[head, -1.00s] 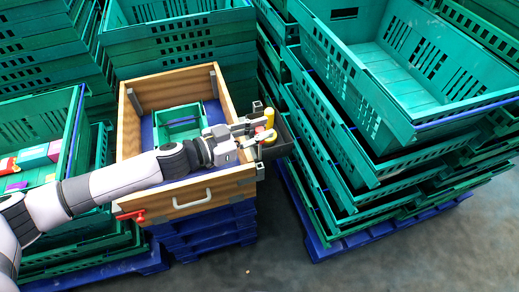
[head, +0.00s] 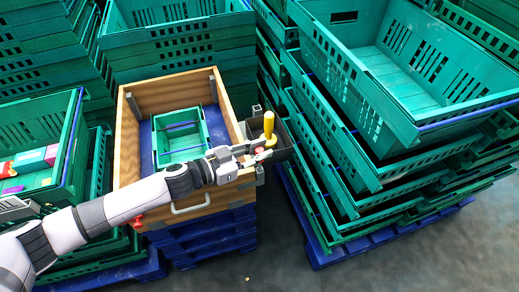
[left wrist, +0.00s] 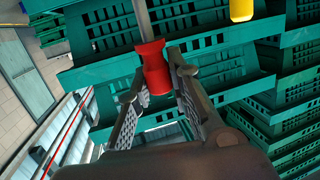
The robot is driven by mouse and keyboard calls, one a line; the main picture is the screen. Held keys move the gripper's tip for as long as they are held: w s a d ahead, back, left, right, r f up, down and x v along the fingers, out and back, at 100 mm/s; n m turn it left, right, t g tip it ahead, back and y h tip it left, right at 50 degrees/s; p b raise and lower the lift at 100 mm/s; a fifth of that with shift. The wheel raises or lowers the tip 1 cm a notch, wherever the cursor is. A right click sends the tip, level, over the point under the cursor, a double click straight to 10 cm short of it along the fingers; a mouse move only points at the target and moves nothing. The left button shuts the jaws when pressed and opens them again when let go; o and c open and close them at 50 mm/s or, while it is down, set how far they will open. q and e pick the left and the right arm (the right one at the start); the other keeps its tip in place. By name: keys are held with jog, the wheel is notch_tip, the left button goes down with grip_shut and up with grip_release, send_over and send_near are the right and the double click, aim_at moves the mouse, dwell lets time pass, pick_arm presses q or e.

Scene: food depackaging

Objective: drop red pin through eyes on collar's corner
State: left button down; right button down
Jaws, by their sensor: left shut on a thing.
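The red pin (left wrist: 153,66) has a red head and a grey shaft. In the left wrist view its head sits between the two fingers of my left gripper (left wrist: 152,95), which is shut on it. In the head view my left gripper (head: 262,153) is by the right side of the wooden collar (head: 129,140), near its front right corner. A grey metal bracket (head: 260,176) shows at that corner, below the fingers. The eyes are too small to make out. A second red piece (head: 138,222) is at the front left corner. My right gripper is not in view.
A dark tray (head: 284,143) is at the collar's right side, with a yellow-handled thing (head: 268,124) standing in it close to my fingers. A green crate (head: 204,128) is inside the collar. Stacked green crates (head: 345,60) stand on the right.

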pick_arm(q)
jog(key=shift+s+f, duration=0.2)
jog(key=shift+f, duration=0.2)
jog(key=c, duration=1.5)
grip_release()
jog(key=shift+s+f, duration=0.1)
jog(key=shift+f, duration=0.15)
jog(key=shift+o, duration=0.2)
jog(key=shift+r, duration=0.4)
jog(key=shift+a+r, duration=0.2)
jog(key=v, duration=1.1)
jog(key=shift+a+r, duration=0.25)
jog(key=shift+r, duration=0.05)
